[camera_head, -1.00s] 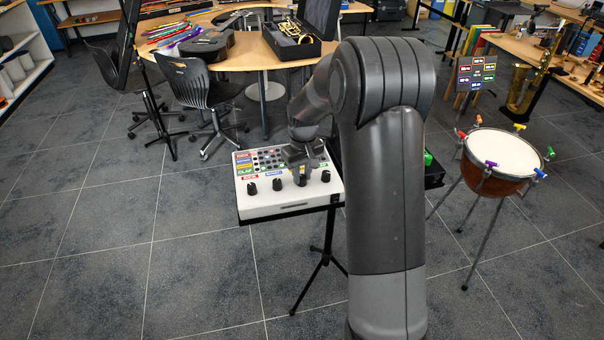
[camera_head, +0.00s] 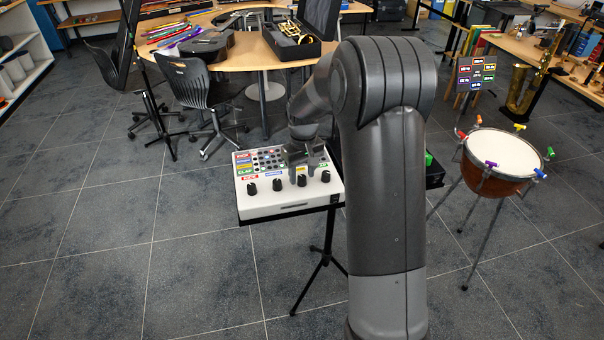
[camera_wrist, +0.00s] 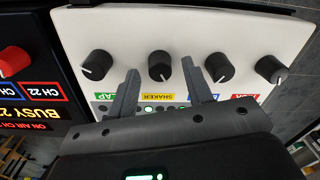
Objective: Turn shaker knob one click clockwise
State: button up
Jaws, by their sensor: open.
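The white drum machine (camera_head: 290,208) has a row of black knobs along its front. The shaker knob (camera_head: 301,180) is third from the left in the head view. In the wrist view the shaker knob (camera_wrist: 161,65) sits above the yellow SHAKER label (camera_wrist: 158,97), with a small pale mark near its lower edge. My gripper (camera_head: 306,168) hovers over the machine just behind this knob. In the wrist view my gripper (camera_wrist: 160,66) is open, one finger on each side of the shaker knob, with gaps and no visible contact.
Neighbouring knobs, the clap knob (camera_wrist: 97,64) and another knob (camera_wrist: 219,66), sit close outside my fingers. A dark panel with a red knob (camera_wrist: 13,61) lies beside the machine. A drum (camera_head: 502,155) stands to the right.

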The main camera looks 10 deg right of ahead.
aim_at(303, 176)
notch_tip(303, 176, up, 10)
jog(key=shift+d+r, duration=0.15)
dwell(0.5)
jog(key=s+a+r+m+t, duration=0.1)
jog(key=s+r+t, duration=0.1)
jog(key=s+r, duration=0.45)
jog(key=s+a+r+m+t, duration=0.1)
jog(key=s+r, duration=0.3)
jog(key=s, duration=0.5)
jog(key=s+m+t, duration=0.1)
jog(key=s+t, duration=0.1)
jog(key=s, duration=1.4)
jog(key=shift+s+f+t, duration=0.15)
jog(key=shift+f+t, duration=0.1)
jog(key=shift+t, duration=0.15)
